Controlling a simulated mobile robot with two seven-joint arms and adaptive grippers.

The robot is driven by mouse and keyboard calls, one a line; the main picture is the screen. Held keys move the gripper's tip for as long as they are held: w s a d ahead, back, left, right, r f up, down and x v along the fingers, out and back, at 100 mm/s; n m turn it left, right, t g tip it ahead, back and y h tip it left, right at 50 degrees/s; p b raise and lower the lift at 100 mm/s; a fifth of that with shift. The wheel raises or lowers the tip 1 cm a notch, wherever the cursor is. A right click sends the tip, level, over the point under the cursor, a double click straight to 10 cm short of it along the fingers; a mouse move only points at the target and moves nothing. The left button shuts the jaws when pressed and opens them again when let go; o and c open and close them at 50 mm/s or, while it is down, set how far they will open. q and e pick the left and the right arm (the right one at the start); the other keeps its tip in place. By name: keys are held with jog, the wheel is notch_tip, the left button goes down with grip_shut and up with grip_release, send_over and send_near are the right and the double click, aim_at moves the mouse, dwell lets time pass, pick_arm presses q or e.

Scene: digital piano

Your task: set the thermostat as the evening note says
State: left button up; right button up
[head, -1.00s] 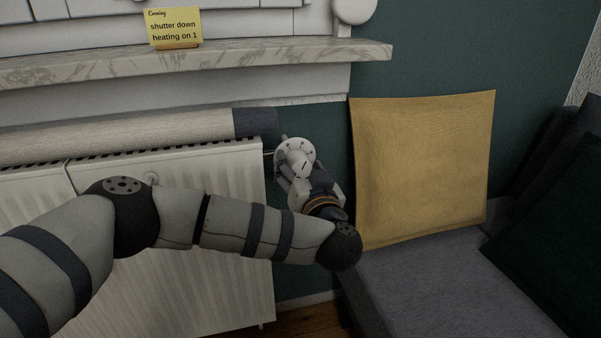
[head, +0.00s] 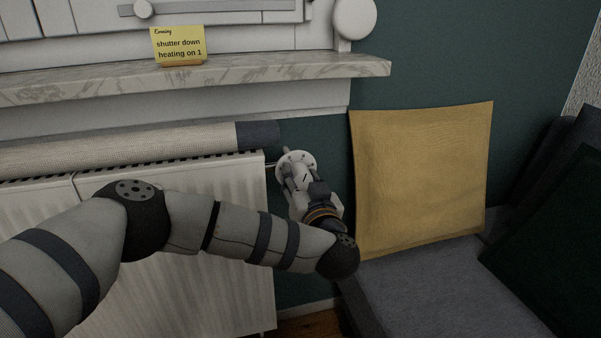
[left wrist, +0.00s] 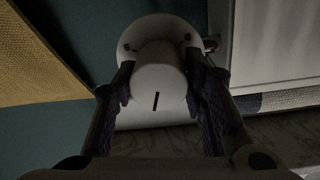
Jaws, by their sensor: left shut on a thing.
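The yellow evening note (head: 179,45) stands on the marble sill and reads "shutter down, heating on 1". The white round thermostat (head: 297,158) sits at the radiator's upper right end. My left gripper (head: 298,175) is shut on its knob, which it partly covers in the head view. In the left wrist view, the two fingers of the gripper (left wrist: 161,88) lie on either side of the white knob (left wrist: 158,72). My right gripper is not in view.
The white radiator (head: 200,285) is behind my left arm, with a rolled light cloth (head: 120,148) along its top. The marble sill (head: 300,70) runs above. A mustard cushion (head: 422,180) leans on the grey seat (head: 430,290) right of the thermostat.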

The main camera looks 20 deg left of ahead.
pick_arm(q)
jog(key=shift+r+n+p, duration=0.5)
jog(key=shift+n+p, duration=0.3)
jog(key=shift+p, duration=0.35)
jog(key=shift+f+n+p, duration=0.1)
jog(key=shift+n+p, duration=0.3)
jog(key=shift+f+n, duration=0.25)
jog(key=shift+n, duration=0.75)
jog(key=n, duration=0.3)
jog(key=shift+a+f+n+p, duration=0.1)
jog(key=shift+f+n+p, duration=0.05)
jog(key=shift+n+p, duration=0.2)
jog(key=n, duration=0.3)
jog(key=shift+n, duration=0.35)
jog(key=n, duration=0.3)
jog(key=shift+f+n+y, duration=0.15)
jog(key=shift+n+y, duration=0.15)
jog(key=shift+n, duration=1.9)
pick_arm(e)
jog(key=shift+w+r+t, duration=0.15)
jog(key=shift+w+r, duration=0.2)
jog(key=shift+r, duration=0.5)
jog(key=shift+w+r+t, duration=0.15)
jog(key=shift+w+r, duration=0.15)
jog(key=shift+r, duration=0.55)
